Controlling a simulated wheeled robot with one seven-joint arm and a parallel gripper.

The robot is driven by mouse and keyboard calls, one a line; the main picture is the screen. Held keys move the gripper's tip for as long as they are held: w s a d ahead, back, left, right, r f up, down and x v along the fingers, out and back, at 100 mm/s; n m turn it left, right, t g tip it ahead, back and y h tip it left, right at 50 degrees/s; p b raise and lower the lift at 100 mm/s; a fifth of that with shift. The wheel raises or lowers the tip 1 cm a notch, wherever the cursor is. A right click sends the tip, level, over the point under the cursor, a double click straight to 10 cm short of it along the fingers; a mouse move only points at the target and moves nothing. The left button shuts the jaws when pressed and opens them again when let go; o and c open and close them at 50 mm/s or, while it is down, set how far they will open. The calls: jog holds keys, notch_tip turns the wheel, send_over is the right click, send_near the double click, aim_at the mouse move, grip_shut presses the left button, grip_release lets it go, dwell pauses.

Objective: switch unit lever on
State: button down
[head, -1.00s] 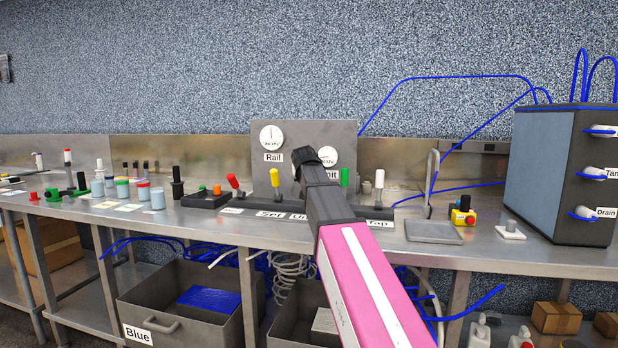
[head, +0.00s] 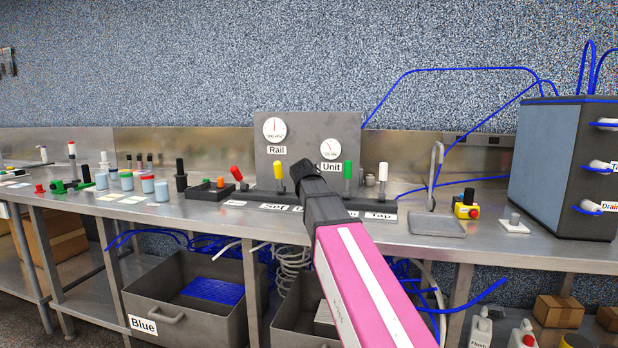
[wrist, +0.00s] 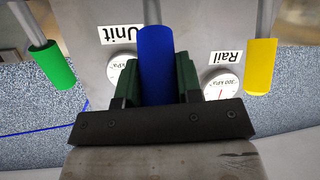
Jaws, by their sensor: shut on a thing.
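A blue lever handle (wrist: 155,60) stands between the dark green finger pads of my gripper (wrist: 153,82) in the wrist view. My gripper is shut on it. In the head view my gripper (head: 304,170) is over the lever row, between the yellow lever (head: 279,172) and the green lever (head: 348,172), and hides the blue lever there. The label strip (head: 380,216) in front reads "Set" and "Tap"; the label at the blue lever is mostly covered by my arm. The lever's exact tilt is hard to tell.
A grey panel (head: 300,128) behind carries Rail and Unit gauges. A red lever (head: 238,176) leans at the left; a white lever (head: 383,175) stands upright at the right. Jars, a yellow-red switch box (head: 466,208) and a large grey tank (head: 562,165) share the bench.

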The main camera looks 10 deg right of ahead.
jog(key=shift+f, duration=0.1)
jog(key=c, duration=0.8)
grip_release()
jog(key=v, duration=1.1)
